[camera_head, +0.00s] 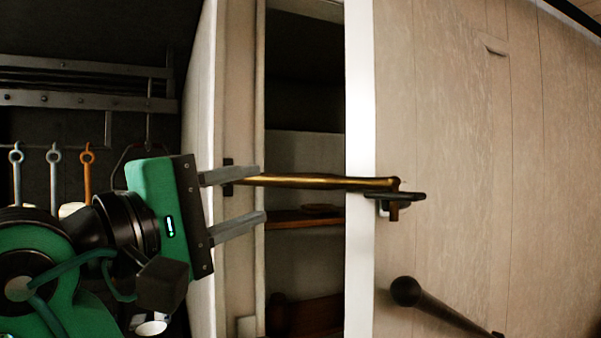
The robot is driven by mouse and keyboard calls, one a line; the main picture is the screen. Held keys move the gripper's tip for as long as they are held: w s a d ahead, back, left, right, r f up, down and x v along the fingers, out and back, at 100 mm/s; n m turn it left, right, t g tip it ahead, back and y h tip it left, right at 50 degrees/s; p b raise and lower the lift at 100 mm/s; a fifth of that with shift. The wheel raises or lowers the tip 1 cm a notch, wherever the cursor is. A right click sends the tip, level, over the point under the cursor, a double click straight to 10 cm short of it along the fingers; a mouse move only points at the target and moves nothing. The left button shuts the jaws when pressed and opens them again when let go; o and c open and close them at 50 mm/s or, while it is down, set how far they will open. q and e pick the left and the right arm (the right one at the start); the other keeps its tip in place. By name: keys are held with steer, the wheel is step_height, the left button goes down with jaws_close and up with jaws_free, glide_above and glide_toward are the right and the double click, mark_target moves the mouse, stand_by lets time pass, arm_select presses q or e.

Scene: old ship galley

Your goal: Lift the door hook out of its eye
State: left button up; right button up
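The brass door hook (320,182) lies nearly level across the gap between the door frame and the pale wooden panel at the right. Its left end meets a dark plate (228,163) on the frame. Its right end is at the dark eye fitting (407,197) on the panel, with the tip pointing down there. Nothing shows gripped between the fingers.
A dark rod with a round knob (405,291) sticks out at the lower right. Behind the gap are dim shelves (310,218). Several ring-topped utensils (53,165) hang under a grey rack (80,98) at the left. The panel above the hook is clear.

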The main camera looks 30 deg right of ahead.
mark_target(295, 183)
steer(key=p+x, duration=0.2)
steer(key=x, duration=0.7)
steer(key=shift+d+p, duration=0.4)
jaws_close()
